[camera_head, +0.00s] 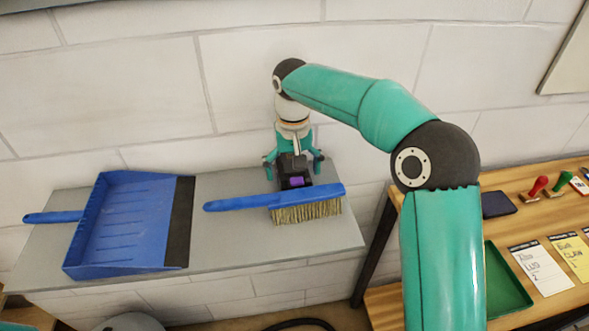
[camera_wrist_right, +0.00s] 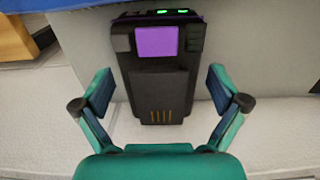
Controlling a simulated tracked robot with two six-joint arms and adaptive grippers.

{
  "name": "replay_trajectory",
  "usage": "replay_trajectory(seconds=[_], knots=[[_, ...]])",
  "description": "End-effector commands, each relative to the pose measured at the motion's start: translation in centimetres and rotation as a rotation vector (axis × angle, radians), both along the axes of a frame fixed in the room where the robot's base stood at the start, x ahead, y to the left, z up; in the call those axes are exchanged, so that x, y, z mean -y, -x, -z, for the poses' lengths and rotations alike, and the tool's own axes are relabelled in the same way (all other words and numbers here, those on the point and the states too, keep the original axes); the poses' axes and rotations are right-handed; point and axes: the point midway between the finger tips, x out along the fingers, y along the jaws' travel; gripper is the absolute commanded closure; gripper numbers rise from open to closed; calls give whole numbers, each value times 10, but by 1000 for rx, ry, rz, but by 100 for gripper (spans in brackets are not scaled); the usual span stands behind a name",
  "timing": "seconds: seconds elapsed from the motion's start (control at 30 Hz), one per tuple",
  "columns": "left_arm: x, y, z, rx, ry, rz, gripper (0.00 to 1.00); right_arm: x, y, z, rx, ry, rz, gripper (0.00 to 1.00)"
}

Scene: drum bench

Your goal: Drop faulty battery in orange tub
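A black battery (camera_head: 296,181) with a purple patch lies on the grey ledge, just behind the blue brush. It also shows in the right wrist view (camera_wrist_right: 158,92), with green lights at its far end and several small gold contacts at its near end. My right gripper (camera_head: 293,164) is over the battery. In the right wrist view my right gripper (camera_wrist_right: 161,91) is open, one finger on each side of the battery with a gap at both sides. No orange tub is in view. My left gripper is not in view.
The blue brush (camera_head: 240,202) lies close in front of the battery. A blue dustpan (camera_head: 125,225) is on the left of the grey ledge (camera_head: 225,250), and a wall (camera_head: 260,80) stands behind. On the right, a wooden bench (camera_head: 530,220) holds a green tray (camera_head: 505,285), cards and stamps.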

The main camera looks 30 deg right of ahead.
Motion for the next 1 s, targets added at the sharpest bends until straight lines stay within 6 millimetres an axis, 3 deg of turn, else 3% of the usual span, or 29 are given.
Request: replay_trajectory(seconds=[0.37, 0.8, 1.0], knots=[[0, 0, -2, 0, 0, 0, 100, 1, 0, -9, 2, 0, 1, 3], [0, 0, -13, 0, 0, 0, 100, 0, -1, -91, 5, 0, 1, 3], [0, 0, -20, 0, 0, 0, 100, 1, -1, -117, 1, 0, 3, 0]])
